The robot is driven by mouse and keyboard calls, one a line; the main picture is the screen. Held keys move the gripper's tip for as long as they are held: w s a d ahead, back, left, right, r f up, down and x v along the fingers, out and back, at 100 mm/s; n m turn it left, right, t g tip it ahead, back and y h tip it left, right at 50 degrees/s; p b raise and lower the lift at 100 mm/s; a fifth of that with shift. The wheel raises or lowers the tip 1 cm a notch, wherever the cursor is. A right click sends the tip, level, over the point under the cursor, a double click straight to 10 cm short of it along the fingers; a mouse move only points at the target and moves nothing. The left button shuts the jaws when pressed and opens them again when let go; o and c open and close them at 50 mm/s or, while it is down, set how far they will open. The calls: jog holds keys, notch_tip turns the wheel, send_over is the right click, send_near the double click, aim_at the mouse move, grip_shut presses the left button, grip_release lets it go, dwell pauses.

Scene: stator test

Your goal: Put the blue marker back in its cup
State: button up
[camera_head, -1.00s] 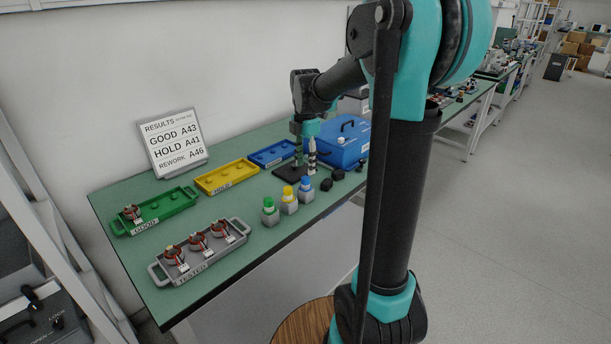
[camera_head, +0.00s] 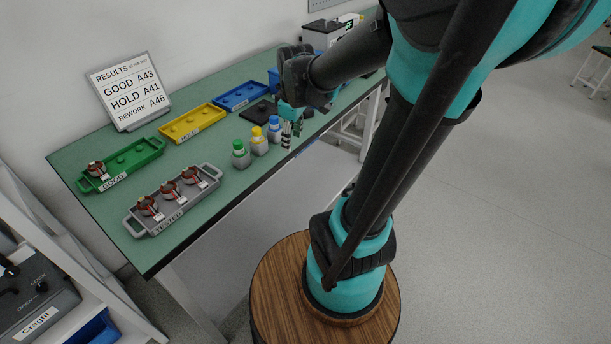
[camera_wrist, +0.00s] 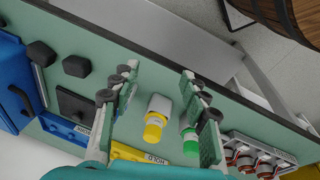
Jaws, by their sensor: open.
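A blue-topped item (camera_head: 274,120) stands upright in a pale cup at the right end of a row on the green table. I cannot tell whether this blue top is the marker itself. The yellow-topped cup (camera_head: 258,141) and green-topped cup (camera_head: 240,156) stand to its left. My gripper (camera_head: 291,136) is just right of the blue-topped cup, close to the table's front edge, pointing down. In the wrist view my gripper (camera_wrist: 158,82) has its fingers apart with nothing held.
A grey tray (camera_head: 133,226) with several motor parts, a green tray (camera_head: 150,146), a yellow tray (camera_head: 193,123) and a blue tray (camera_head: 240,96) lie to the left and behind. A black plate (camera_wrist: 78,104) and black blocks (camera_wrist: 77,66) lie beside my gripper.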

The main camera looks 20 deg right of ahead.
jog(key=s+d+f+m+t, duration=0.1)
jog(key=s+f+m, duration=0.7)
jog(key=s+m, duration=0.1)
jog(key=shift+s+d+m+t, duration=0.15)
jog(key=shift+s+m+t, duration=0.2)
jog(key=shift+s, duration=0.25)
dwell(0.3)
